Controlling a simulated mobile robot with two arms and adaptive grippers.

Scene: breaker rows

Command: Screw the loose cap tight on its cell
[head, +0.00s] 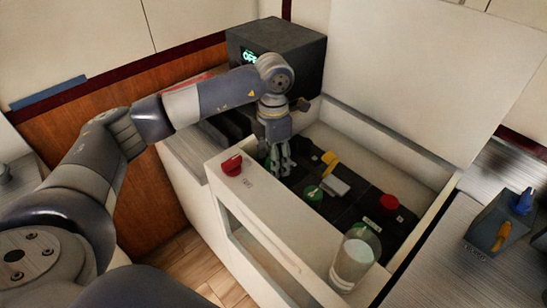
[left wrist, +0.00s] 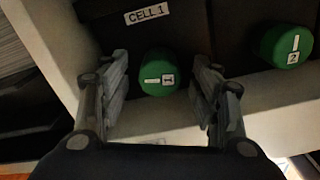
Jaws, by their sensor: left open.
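My left gripper (head: 279,167) points down into the white bin over the dark cells. In the left wrist view its open fingers (left wrist: 160,70) stand one on each side of a green cap marked 1 (left wrist: 158,76), with a gap on both sides. The white line on this cap lies sideways. A "CELL 1" label (left wrist: 148,13) is on the dark cell beside it. A second green cap, marked 2 (left wrist: 286,47), has its line close to upright. A green cap (head: 313,196) also shows in the head view. I cannot tell which cap is loose. My right gripper is not in view.
The bin's white wall (head: 240,190) is close beside the gripper, with a red knob (head: 232,165) on it. A yellow handle (head: 330,160) and a red cap (head: 389,202) are in the bin. A glass jar (head: 355,258) stands near. A black box (head: 275,50) reads OFF.

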